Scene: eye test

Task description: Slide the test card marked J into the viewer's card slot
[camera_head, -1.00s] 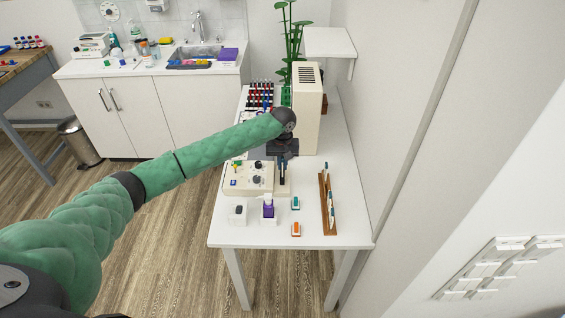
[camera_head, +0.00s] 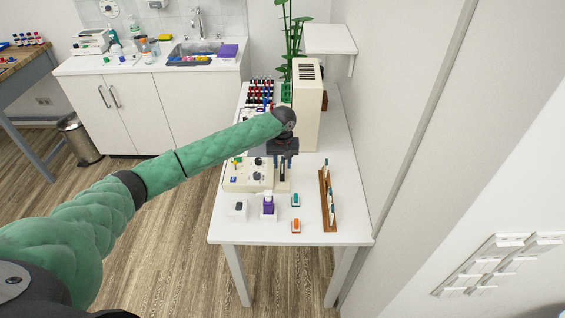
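My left gripper (camera_head: 284,162) is above the right part of a cream device with knobs (camera_head: 245,178), which looks like the viewer. Its two fingers point down and stand apart, with a gap between them. A dark, narrow strip, perhaps the slot, shows just below the fingers; I cannot tell whether a card is in it. My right gripper is not in view.
A tall cream box (camera_head: 307,115) stands behind the gripper, beside a rack of tubes (camera_head: 259,94). A purple bottle (camera_head: 268,204), a white block (camera_head: 237,211), a teal-topped piece (camera_head: 295,200) and an orange one (camera_head: 296,226) stand in front. The white table's (camera_head: 270,236) front edge is clear.

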